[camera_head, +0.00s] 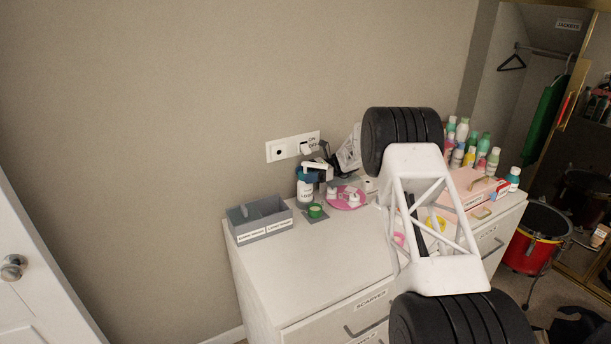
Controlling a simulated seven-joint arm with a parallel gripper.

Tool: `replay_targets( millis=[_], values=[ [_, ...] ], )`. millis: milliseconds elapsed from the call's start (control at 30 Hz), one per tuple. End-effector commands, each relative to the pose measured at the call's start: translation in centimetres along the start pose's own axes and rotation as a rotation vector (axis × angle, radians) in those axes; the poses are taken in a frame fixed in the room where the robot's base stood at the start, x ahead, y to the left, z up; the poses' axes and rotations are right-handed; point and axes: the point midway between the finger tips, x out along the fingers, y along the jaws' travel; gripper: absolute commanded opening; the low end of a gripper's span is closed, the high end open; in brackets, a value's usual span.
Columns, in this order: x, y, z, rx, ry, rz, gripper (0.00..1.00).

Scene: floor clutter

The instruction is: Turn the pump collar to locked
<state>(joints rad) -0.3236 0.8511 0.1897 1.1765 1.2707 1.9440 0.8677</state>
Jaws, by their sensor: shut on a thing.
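A pump bottle (305,192) stands upright on the white dresser top near the wall, with a pale body, a dark printed label and a blue-teal upper part. My gripper (309,174) is at the top of this bottle, shut on its collar area. The fingers and the pump head overlap there, so the collar's lock marks and its turn position cannot be made out. My large white and black arm crosses the picture from the lower right and hides part of the dresser.
A grey divided tray (246,234) stands left of the bottle. A green round container (315,211) is close in front of it, and a pink dish (358,203) with small white items is to its right. Several bottles (464,137) crowd the right end. The dresser's front left (300,280) is clear.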

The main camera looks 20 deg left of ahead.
Motion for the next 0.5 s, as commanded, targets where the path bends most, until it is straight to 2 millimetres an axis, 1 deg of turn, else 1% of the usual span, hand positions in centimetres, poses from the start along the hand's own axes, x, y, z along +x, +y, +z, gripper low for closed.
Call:
replay_targets(
  millis=[200, 233, 367, 400, 500],
  values=[
    [-0.01, 0.01, 0.01, -0.001, 0.0, -0.001, 0.13],
    [-0.01, 0.01, 0.01, -0.001, 0.0, -0.001, 0.58],
    [-0.01, 0.01, 0.01, -0.001, 0.0, -0.001, 0.78],
    [-0.01, 0.01, 0.02, -0.001, 0.0, -0.001, 0.81],
    [-0.01, 0.0, 0.02, -0.001, 0.0, -0.001, 0.81]
  ],
)
